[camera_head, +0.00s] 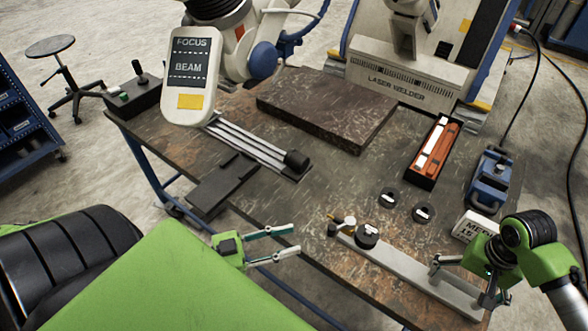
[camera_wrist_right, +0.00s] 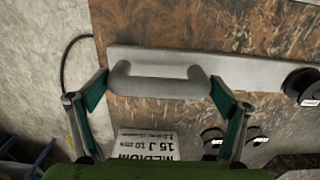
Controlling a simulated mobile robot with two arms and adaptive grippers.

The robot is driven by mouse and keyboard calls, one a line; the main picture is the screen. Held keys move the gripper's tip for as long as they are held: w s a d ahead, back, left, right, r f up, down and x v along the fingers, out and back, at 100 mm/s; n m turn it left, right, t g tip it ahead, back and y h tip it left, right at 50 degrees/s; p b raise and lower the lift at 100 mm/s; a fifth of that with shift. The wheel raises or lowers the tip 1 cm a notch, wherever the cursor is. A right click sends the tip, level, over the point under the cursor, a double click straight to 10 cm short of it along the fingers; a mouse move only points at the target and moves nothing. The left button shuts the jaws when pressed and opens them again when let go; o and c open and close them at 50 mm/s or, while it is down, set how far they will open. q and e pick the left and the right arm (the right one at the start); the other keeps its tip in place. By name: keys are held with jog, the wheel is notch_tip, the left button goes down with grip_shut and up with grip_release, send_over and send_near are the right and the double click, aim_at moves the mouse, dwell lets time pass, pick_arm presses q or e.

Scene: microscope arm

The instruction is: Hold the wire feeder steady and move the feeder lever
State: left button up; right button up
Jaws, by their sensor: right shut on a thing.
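The wire feeder, a long grey bar (camera_head: 410,273), lies along the table's front edge; it also shows in the right wrist view (camera_wrist_right: 265,73). A dark spool (camera_head: 367,236) sits near its left end. Small gold and white parts with a dark knob (camera_head: 332,230) are at that end; which one is the lever I cannot tell. My right gripper (camera_head: 463,285) is shut on the grey handle (camera_wrist_right: 160,86) at the feeder's right end, one finger at each end of the handle. My left gripper (camera_head: 295,240) is open and empty, left of the feeder's left end, its fingers apart.
Two dark spools (camera_head: 389,197) lie behind the feeder. A white "MEDIUM 15 J" block (camera_head: 468,224) stands near my right gripper, with a blue vise (camera_head: 489,180) behind. A stone slab (camera_head: 325,105) and an orange-filled tray (camera_head: 416,178) lie further back.

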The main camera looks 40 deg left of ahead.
jog(key=shift+r, duration=0.1)
jog(key=o, duration=1.6)
jog(key=shift+o, duration=0.2)
